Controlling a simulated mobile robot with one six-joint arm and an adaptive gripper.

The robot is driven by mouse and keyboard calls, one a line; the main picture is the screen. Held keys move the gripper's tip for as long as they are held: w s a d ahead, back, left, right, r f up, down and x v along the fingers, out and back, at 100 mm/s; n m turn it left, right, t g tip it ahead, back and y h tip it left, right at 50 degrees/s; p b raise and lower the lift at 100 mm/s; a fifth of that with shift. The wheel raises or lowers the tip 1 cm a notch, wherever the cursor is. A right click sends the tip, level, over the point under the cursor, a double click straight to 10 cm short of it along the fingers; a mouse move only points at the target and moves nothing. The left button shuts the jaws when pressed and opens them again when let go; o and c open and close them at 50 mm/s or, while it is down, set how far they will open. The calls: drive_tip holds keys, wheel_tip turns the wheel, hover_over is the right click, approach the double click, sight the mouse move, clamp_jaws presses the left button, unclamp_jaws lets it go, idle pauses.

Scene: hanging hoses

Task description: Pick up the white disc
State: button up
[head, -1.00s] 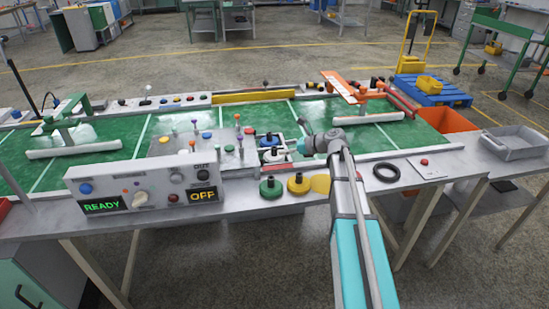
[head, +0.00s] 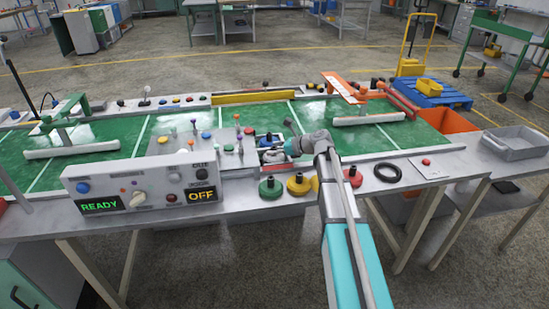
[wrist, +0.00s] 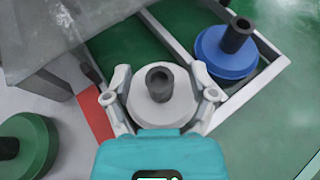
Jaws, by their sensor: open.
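The white disc (wrist: 150,108), with a dark grey upright knob at its centre, fills the middle of the wrist view. My gripper (wrist: 161,75) is open, with one finger on each side of the disc; whether either touches it cannot be told. In the head view my gripper (head: 272,155) is low over the small framed rack beside the control panel, and it mostly hides the disc there.
A blue disc (wrist: 228,52) stands in the frame to the right, and a green disc (wrist: 22,145) lies to the left. A yellow disc (head: 298,184) sits near my arm. The control box (head: 145,190) stands left. A black ring (head: 387,172) lies right.

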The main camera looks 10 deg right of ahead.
clamp_jaws()
drive_tip(key=shift+r, duration=0.15)
idle(0.5)
drive_tip(key=shift+r+p, duration=0.95)
drive_tip(key=shift+p, duration=0.15)
drive_tip(key=s+r+p, duration=1)
drive_tip(key=s, duration=0.4)
drive_tip(key=shift+r+p, duration=0.4)
drive_tip(key=shift+d, duration=0.1)
